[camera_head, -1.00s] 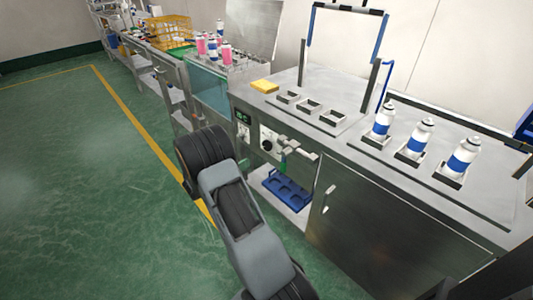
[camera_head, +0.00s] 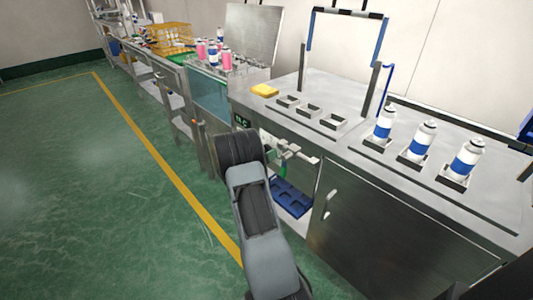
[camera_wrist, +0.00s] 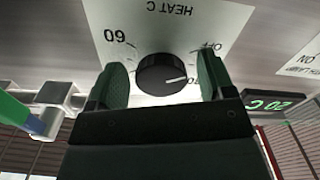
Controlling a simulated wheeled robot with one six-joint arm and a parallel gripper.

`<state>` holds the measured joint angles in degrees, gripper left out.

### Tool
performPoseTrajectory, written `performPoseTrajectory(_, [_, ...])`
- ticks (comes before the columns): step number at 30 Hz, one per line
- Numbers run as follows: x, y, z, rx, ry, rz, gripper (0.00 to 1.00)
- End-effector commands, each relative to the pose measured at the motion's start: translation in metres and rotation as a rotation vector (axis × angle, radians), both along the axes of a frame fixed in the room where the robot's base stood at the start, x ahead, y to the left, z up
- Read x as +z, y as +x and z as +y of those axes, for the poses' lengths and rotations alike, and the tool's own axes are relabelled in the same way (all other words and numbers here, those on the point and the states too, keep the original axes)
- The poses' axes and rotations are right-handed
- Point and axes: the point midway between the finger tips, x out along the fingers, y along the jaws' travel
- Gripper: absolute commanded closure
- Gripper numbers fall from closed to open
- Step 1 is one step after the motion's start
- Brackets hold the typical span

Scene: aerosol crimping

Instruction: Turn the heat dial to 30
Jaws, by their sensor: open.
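The heat dial (camera_wrist: 163,74) is a round black knob on a white plate marked "HEAT C" (camera_wrist: 175,25), seen upside down in the wrist view. Its white pointer line points right, towards a number partly hidden by a finger. "60" stands at the left and "OFF" at the upper right. My gripper (camera_wrist: 162,70) is open, with one green-grey finger on each side of the dial. Contact cannot be told. A green-lit display (camera_wrist: 268,104) reads "20 C" in the wrist view.
A valve with pipes (camera_head: 290,152) sits right of my arm, and a green-and-blue part (camera_wrist: 25,118) shows close by in the wrist view. A blue tray (camera_head: 290,197) lies on the shelf below. White-and-blue cans (camera_head: 422,138) stand on the bench top. The floor at left is clear.

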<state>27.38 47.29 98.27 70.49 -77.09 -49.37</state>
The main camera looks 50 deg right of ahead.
Motion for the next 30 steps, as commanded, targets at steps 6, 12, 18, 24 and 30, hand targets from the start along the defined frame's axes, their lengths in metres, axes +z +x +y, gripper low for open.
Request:
performPoseTrajectory(6, [0.0001, 0.0, -0.0032, 0.001, 0.0, 0.0, 0.25])
performPoseTrajectory(12, [0.0001, 0.0, -0.003, 0.001, 0.0, 0.0, 0.29])
performPoseTrajectory(18, [0.0002, -0.0001, -0.0029, 0.0, 0.0, 0.0, 0.49])
performPoseTrajectory(24, [0.0001, -0.0001, -0.0028, 0.0, 0.0, 0.0, 0.68])
performPoseTrajectory(30, [-0.0001, -0.0001, -0.0038, 0.0, 0.0, -0.006, 0.74])
